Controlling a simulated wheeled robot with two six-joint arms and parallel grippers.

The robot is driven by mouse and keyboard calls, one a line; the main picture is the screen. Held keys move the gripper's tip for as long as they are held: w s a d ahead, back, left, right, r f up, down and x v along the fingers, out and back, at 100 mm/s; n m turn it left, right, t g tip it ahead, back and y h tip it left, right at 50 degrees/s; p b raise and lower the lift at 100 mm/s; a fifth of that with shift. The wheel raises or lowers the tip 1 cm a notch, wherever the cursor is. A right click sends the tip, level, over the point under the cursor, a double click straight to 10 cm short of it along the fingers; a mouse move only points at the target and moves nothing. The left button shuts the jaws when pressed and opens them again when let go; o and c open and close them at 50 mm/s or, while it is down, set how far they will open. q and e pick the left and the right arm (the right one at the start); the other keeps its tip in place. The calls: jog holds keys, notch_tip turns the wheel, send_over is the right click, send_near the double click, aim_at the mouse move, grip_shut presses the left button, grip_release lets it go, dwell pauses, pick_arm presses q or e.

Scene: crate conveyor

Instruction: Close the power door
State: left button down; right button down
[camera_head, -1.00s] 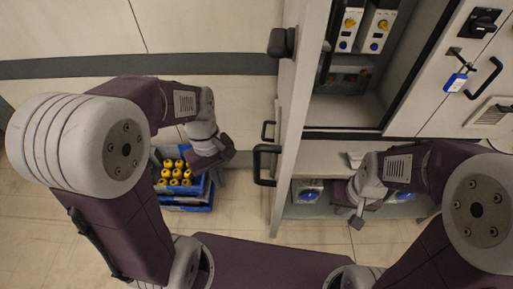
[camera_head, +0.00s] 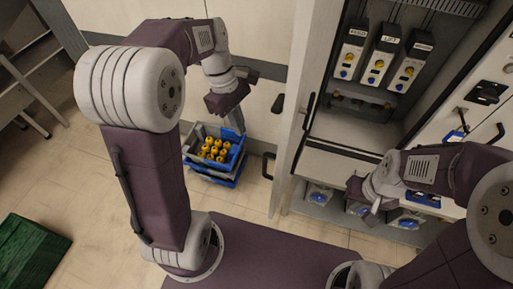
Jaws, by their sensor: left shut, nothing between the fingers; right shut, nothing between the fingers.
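The grey power door (camera_head: 300,110) stands open and is seen nearly edge-on, left of the cabinet opening. It carries black handles, one of them low on its left side (camera_head: 268,166). Inside the open cabinet are white-and-black switch modules (camera_head: 381,57) with yellow and blue parts. My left gripper (camera_head: 228,102) is shut and empty, left of the door and apart from it, above a blue crate. My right gripper (camera_head: 366,196) is shut and empty, to the right of the door, in front of the lower cabinet shelf.
The blue crate (camera_head: 214,165) with several yellow items stands on the floor left of the door. A green crate (camera_head: 32,255) lies at the lower left. A grey table or rack (camera_head: 30,60) is at the upper left. A panel with a black switch (camera_head: 487,92) and blue padlock (camera_head: 454,137) is at right.

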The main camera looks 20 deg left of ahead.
pick_arm(q)
jog(key=s+d+f+p, duration=0.2)
jog(key=d+f, duration=0.4)
jog(key=f, duration=0.1)
jog(key=shift+s, duration=0.2)
pick_arm(e)
jog(key=shift+s+d+r, duration=0.15)
jog(key=shift+s+r, duration=0.05)
jog(key=shift+r, duration=0.75)
pick_arm(q)
jog(key=shift+a+f, duration=0.1)
pick_arm(e)
jog(key=shift+w+r, duration=0.1)
